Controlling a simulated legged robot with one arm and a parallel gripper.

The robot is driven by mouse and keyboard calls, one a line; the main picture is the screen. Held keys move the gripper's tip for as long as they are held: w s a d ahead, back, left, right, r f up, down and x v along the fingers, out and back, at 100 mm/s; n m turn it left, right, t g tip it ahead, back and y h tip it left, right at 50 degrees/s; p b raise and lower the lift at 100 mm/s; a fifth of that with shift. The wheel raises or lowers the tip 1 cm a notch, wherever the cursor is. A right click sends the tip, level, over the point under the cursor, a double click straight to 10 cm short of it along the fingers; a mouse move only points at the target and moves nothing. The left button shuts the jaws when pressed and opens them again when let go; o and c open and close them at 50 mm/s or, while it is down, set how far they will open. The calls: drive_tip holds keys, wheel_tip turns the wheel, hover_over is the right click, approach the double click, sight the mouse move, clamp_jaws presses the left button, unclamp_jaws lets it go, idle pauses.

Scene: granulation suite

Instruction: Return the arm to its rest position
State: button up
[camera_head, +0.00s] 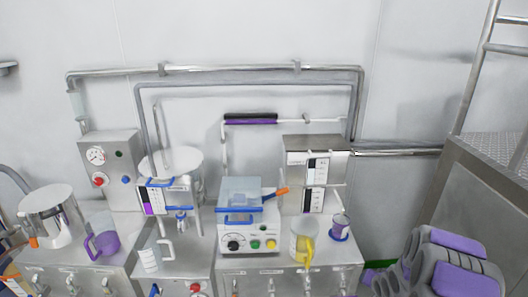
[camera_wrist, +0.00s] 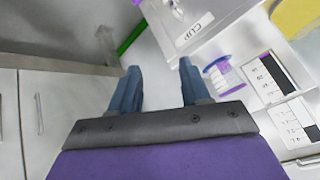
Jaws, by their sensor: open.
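My gripper (camera_wrist: 160,82) shows in the wrist view with its two blue-grey fingers apart and nothing between them. Behind the fingers are its dark bar and purple body. In the head view, the purple and grey parts of my arm (camera_head: 440,262) are at the bottom right, right of the steel benches. The fingertips cannot be made out there.
The spool (camera_wrist: 222,76) is right of my fingers. A steel platform (camera_head: 478,195) with a ladder stands at right.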

drive_tip(key=s+a+r+n+g, duration=0.25)
drive_tip(key=s+a+r, duration=0.35)
drive_tip(key=s+r, duration=0.3)
drive_tip(key=s+a+r+n+g, duration=0.1)
drive_tip(key=s+a+r+g, duration=0.2)
drive_tip(key=s+a+r, duration=0.5)
drive_tip(key=s+a+r+n+g, duration=0.1)
drive_tip(key=s+a+r, duration=0.3)
drive_tip(key=s, duration=0.8)
drive_tip(key=s+a+r+n+g+y, duration=0.1)
drive_tip(key=s+a+r+n+g, duration=0.1)
drive_tip(key=s, duration=1.1)
wheel_tip(320, 180, up, 3)
drive_tip(key=a+g, duration=0.1)
drive_tip(key=a, duration=0.1)
drive_tip(key=shift+a, duration=0.35)
